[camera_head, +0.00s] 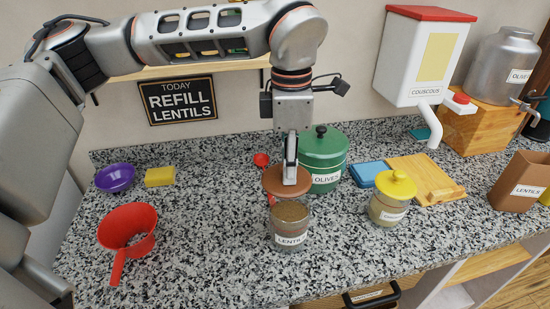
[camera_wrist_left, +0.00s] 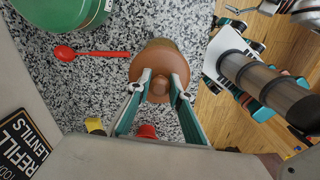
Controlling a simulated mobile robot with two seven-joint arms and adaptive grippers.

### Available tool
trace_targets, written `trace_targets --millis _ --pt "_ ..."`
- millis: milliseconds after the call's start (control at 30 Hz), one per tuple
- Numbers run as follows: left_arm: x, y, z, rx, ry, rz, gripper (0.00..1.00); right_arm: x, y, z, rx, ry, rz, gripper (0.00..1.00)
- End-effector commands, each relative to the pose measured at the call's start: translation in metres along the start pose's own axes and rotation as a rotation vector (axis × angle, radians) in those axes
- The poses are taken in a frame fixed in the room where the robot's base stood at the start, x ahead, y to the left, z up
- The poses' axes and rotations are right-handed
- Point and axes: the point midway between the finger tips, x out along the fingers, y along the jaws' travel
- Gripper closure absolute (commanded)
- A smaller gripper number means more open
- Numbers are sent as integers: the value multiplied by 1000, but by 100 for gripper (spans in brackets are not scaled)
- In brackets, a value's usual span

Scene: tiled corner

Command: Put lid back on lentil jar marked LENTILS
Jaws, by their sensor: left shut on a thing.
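My left gripper (camera_head: 289,178) is shut on the knob of a round brown lid (camera_head: 276,184). It holds the lid tilted slightly, just above the open clear jar (camera_head: 289,240) labelled LENTILS, which is filled with brown lentils. In the head view a strip of the jar's contents shows below the lid, so the lid is off the rim. In the left wrist view the lid (camera_wrist_left: 140,73) lies between the two fingers (camera_wrist_left: 156,92) and hides most of the jar. My right gripper does not show.
A green OLIVES canister (camera_head: 322,158) stands close behind the jar, with a red spoon (camera_head: 262,160) beside it. A yellow-lidded jar (camera_head: 389,203) stands to the right. A red funnel (camera_head: 127,228), purple bowl (camera_head: 115,178) and yellow sponge (camera_head: 160,176) lie left. Counter between funnel and jar is clear.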

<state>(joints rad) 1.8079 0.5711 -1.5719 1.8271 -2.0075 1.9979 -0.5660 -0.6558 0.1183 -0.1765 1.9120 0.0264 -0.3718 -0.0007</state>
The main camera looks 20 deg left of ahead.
Motion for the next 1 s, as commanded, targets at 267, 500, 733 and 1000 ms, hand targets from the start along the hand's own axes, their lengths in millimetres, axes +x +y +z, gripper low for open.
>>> trace_targets --millis 267,500,733,1000 --pt "3 -2 8 69 0 -1 100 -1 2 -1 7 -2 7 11" --pt "16 -2 8 69 0 -1 100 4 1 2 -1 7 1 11" --pt "39 -2 7 68 0 -2 100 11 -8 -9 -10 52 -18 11" --pt "63 -1 7 67 1 -2 100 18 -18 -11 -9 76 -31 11"
